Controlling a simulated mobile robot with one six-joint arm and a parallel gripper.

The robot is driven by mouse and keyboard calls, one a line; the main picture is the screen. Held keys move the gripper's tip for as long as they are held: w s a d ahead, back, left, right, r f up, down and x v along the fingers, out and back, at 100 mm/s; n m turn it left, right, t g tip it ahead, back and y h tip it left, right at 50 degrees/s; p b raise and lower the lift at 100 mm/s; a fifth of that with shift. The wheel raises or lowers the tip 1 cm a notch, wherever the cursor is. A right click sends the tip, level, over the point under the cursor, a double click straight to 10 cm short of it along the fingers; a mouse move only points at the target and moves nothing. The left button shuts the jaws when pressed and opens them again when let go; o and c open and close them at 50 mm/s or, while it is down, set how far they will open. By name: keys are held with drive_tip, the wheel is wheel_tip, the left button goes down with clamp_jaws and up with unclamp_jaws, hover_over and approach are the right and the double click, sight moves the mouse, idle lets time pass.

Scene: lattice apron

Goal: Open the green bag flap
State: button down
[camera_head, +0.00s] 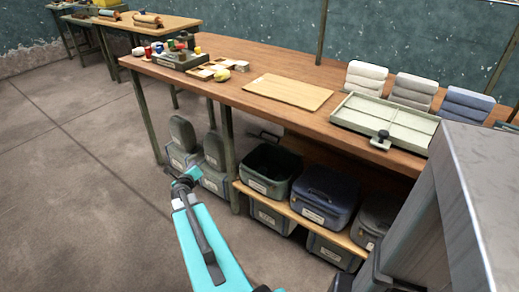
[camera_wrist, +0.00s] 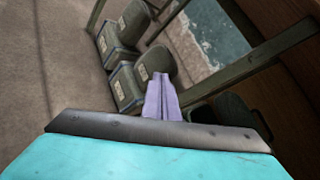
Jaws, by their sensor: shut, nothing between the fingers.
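The dark green bag (camera_head: 257,184) sits on the wooden shelf under the long table, at its left end. Its top looks open, with a dark hollow inside. A dark piece with a handle (camera_head: 266,134) stands up behind it and may be its flap; I cannot tell for sure. My gripper (camera_head: 187,177) is left of the bag and apart from it, in front of the grey bags on the floor. In the wrist view the two purple fingers (camera_wrist: 160,95) are together and hold nothing. A dark shape right of them may be the green bag.
A blue bag (camera_head: 323,197) and a grey bag (camera_head: 376,214) share the shelf (camera_head: 293,212). More bins stand below it. Grey bags (camera_head: 182,145) stand on the floor. The floor at left is clear.

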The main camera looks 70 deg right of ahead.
drive_tip(key=s+d+r+m+g, duration=0.1)
drive_tip(key=s+d+m+g, duration=0.3)
drive_tip(key=s+m, duration=0.3)
drive_tip(key=s+d+r+m+g, duration=0.1)
drive_tip(key=s+d+m+g, duration=0.4)
drive_tip(key=s, duration=1)
drive_tip(key=d+m, duration=0.2)
drive_tip(key=m, duration=0.1)
drive_tip(key=shift+d+r+y+b, duration=0.3)
drive_tip(key=shift+r, duration=0.05)
drive_tip(key=shift+g, duration=0.3)
drive_tip(key=s+d+f, duration=0.1)
drive_tip(key=s+d, duration=0.1)
drive_tip(key=d, duration=0.9)
drive_tip(key=shift+s+f, duration=0.15)
drive_tip(key=shift+s, duration=0.2)
drive_tip(key=shift+d, duration=0.15)
